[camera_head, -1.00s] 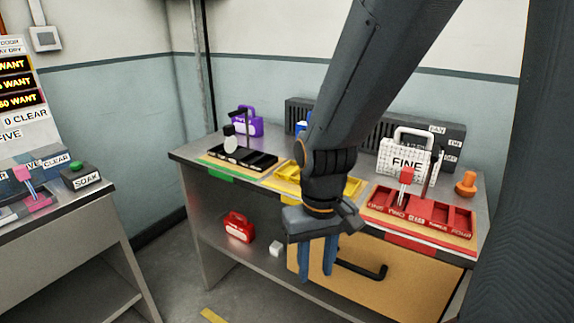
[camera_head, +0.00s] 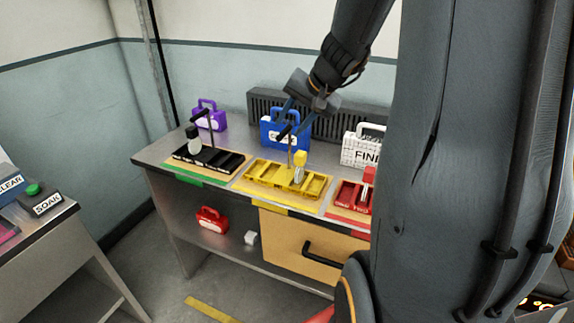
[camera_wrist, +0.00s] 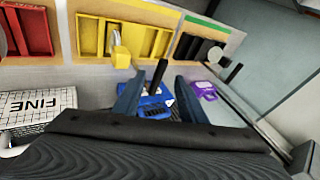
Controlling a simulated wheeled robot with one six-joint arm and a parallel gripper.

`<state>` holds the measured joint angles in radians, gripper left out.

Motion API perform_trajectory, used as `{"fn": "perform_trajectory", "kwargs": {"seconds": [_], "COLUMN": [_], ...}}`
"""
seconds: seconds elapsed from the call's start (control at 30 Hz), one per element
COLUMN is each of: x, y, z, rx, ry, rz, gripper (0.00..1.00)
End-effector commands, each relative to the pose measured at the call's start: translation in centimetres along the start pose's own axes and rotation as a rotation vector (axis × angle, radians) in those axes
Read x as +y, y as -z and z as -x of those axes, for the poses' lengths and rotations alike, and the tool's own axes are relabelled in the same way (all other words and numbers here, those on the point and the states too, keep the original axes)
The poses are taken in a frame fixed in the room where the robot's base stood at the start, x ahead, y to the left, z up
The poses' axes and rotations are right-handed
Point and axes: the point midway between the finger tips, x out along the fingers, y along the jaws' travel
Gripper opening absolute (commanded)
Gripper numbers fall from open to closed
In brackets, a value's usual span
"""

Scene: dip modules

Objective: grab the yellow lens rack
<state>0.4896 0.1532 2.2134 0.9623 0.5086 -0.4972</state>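The yellow lens rack (camera_head: 262,174) is a yellow tray with several compartments on the metal bench. A thin upright post with a black top bar and a yellow block (camera_head: 300,160) stand at it. My gripper (camera_head: 290,122) is above and behind the rack, its blue fingers pointing down and apart. In the wrist view, the rack (camera_wrist: 90,36) is at upper left, and the black bar (camera_wrist: 158,74) shows between the open fingers (camera_wrist: 157,82). I cannot tell if they touch the bar. Nothing is gripped that I can see.
A black rack (camera_head: 225,160) stands left, a red rack (camera_head: 345,195) right. A blue case (camera_head: 270,135), a purple case (camera_head: 208,118) and a white FINE case (camera_head: 362,152) stand behind. My arm hides the bench's right side.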

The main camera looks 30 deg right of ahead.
Motion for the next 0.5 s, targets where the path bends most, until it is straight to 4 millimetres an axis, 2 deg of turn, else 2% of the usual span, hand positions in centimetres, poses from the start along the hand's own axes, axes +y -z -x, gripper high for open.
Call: {"fn": "perform_trajectory", "kwargs": {"seconds": [0.03,0.13,0.5], "x": [0.1,0.2,0.3], "y": [1.0,1.9,1.8], "z": [0.6,0.5,-2.9], "rx": [0.018,0.034,0.032], "ry": [0.006,0.014,0.014], "rz": [-0.018,-0.035,-0.036], "gripper": [0.38,0.38,0.38]}}
